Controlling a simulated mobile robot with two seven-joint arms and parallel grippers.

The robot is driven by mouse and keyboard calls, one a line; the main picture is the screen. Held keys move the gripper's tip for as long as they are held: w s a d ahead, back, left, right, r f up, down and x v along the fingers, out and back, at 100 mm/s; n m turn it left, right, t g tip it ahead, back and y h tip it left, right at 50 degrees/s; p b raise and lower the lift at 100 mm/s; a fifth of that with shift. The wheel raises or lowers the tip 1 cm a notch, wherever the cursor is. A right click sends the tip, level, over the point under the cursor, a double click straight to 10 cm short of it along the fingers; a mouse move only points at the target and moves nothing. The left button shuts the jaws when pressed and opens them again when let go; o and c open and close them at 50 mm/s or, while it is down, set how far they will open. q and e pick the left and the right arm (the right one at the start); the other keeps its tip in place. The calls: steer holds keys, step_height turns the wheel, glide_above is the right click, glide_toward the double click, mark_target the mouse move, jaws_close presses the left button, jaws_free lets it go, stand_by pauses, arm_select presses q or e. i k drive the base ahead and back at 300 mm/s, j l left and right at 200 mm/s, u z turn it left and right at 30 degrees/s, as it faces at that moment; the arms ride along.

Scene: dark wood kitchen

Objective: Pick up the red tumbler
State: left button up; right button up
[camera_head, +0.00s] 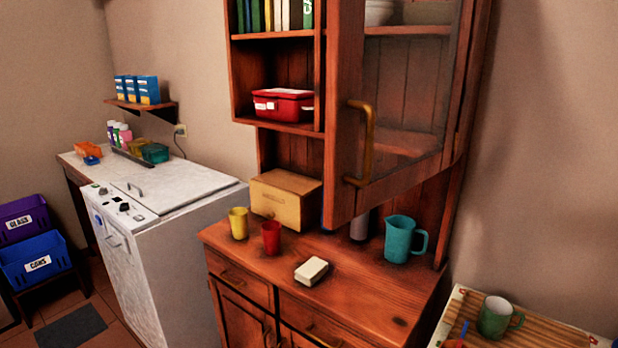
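The red tumbler (271,238) stands upright on the wooden top of the hutch (375,289), near its left front edge. A yellow tumbler (238,223) stands just to its left, and a wooden box (285,198) is behind it. Neither of my grippers shows in the head view, so I cannot see their state.
A white block (311,271) lies right of the red tumbler, and a teal jug (404,240) stands farther right. The hutch's glass door (390,110) stands open above the counter. A white washer (160,215) is left. A green mug (494,317) sits lower right.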

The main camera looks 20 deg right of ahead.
mark_target(272, 238)
steer(key=i+j+z, duration=0.2)
steer(key=i+j, duration=0.2)
steer(key=i+j+z, duration=0.15)
steer(key=i+j, duration=0.35)
steer(key=i+j+z, duration=0.2)
steer(key=i+j, duration=0.25)
steer(key=i+j+z, duration=0.2)
steer(key=i+j, duration=0.2)
steer(key=j, duration=0.3)
